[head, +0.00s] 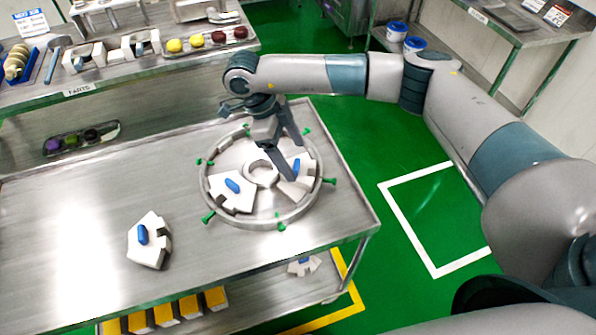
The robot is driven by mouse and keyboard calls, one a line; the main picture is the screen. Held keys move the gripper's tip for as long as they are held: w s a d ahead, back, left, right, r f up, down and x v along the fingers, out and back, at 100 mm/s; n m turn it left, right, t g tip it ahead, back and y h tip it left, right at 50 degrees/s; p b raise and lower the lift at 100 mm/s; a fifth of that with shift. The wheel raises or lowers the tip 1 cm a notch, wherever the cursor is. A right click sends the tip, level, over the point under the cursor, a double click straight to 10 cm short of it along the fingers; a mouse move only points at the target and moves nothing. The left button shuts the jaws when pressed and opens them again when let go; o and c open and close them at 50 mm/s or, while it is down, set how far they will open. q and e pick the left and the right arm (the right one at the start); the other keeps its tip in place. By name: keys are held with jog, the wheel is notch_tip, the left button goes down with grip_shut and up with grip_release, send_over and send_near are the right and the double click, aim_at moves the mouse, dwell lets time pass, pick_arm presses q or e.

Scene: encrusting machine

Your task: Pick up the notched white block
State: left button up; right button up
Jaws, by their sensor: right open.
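A notched white block (151,252) with a blue grip on top lies loose on the steel table (80,215), left of a grey ring fixture (283,222). Inside the ring, similar white blocks with blue grips sit around a central hub; one (232,199) is at the front left and another (303,185) at the right. My right gripper (296,161) is over the right part of the ring, with its fingers apart and pointing down. It partly hides the right block and its blue grip. I cannot tell whether the fingers touch it. My left gripper is not in view.
Green pegs stick out around the ring. A white piece (303,266) and yellow boxes (190,306) are on the lower shelf. A parts shelf (135,75) runs along the back. The table left of the ring is mostly clear.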

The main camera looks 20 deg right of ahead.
aim_at(297, 164)
jog(key=p+x, duration=0.2)
jog(key=shift+s+f, duration=0.15)
jog(key=shift+f, duration=0.25)
jog(key=shift+d+f, duration=0.25)
jog(key=shift+f, duration=0.4)
jog(key=shift+c, duration=0.6)
jog(key=c, duration=1.3)
